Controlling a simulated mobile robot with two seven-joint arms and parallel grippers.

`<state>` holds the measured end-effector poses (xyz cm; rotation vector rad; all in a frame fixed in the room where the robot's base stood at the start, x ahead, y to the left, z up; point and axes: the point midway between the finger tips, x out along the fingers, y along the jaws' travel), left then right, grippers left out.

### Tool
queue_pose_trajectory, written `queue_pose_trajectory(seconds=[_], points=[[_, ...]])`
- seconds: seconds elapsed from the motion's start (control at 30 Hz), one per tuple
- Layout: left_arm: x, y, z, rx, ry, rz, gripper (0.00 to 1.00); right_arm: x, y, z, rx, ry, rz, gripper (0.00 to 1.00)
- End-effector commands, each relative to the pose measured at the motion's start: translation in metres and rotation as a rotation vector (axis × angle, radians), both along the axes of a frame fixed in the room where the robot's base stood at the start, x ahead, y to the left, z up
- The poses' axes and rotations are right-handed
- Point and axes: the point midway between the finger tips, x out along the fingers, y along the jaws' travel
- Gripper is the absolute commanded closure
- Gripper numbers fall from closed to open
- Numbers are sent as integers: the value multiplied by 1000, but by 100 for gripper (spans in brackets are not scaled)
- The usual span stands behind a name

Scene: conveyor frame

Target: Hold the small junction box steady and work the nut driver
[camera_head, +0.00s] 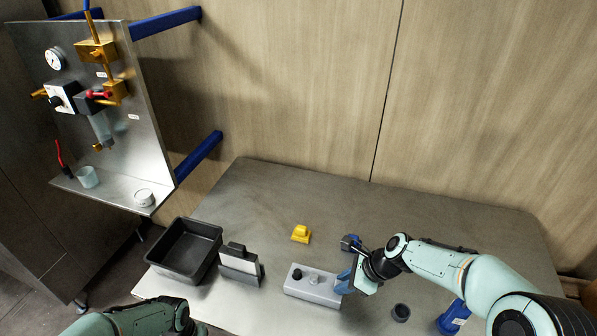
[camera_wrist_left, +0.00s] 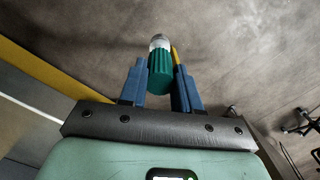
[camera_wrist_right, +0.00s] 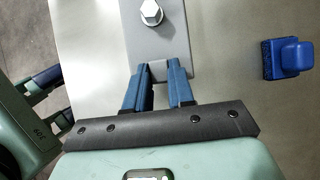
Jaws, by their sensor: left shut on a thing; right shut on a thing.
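The small junction box (camera_head: 322,294) is a light grey block lying on the bench, with a black knob and a grey stud on top. My right gripper (camera_head: 345,281) is shut on its right end. The right wrist view shows the box (camera_wrist_right: 160,42) between the fingers (camera_wrist_right: 159,75), with a silver hex nut (camera_wrist_right: 151,12) on its top. My left gripper (camera_wrist_left: 160,82) is shut on the nut driver (camera_wrist_left: 160,72), which has a ribbed green handle and a silver end. The nut driver is out of the head view, where only my left arm shows at the bottom left.
A black tray (camera_head: 190,276) and a grey-and-black block (camera_head: 240,266) stand left of the box. A yellow piece (camera_head: 300,234) and a blue block (camera_wrist_right: 288,58) lie behind it. A dark cup (camera_head: 401,312) and a blue bottle (camera_head: 452,319) stand right. A gauge panel (camera_head: 150,140) is far left.

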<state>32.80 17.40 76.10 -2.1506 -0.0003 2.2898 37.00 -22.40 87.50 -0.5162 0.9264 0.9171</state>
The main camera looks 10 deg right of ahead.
Motion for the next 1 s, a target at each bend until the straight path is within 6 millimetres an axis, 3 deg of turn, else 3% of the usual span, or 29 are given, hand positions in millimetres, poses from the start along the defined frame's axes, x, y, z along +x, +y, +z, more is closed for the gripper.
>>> queue_pose_trajectory(seconds=[0.17,0.2,0.27,0.3,0.67,1.0], points=[[0,0,0,0,-1,0,98,-4,-1,-6,-2,16,5,100],[0,0,0,0,-1,0,98,-4,-1,-6,-2,16,5,71],[0,0,0,0,-1,0,98,-4,-1,-6,-2,16,5,51],[0,0,0,0,0,0,98,-4,0,-6,-1,17,5,47],[0,0,0,0,0,0,98,-7,-5,3,-2,14,3,47],[0,0,0,0,-1,0,98,-22,-36,66,-3,-1,-3,47]])
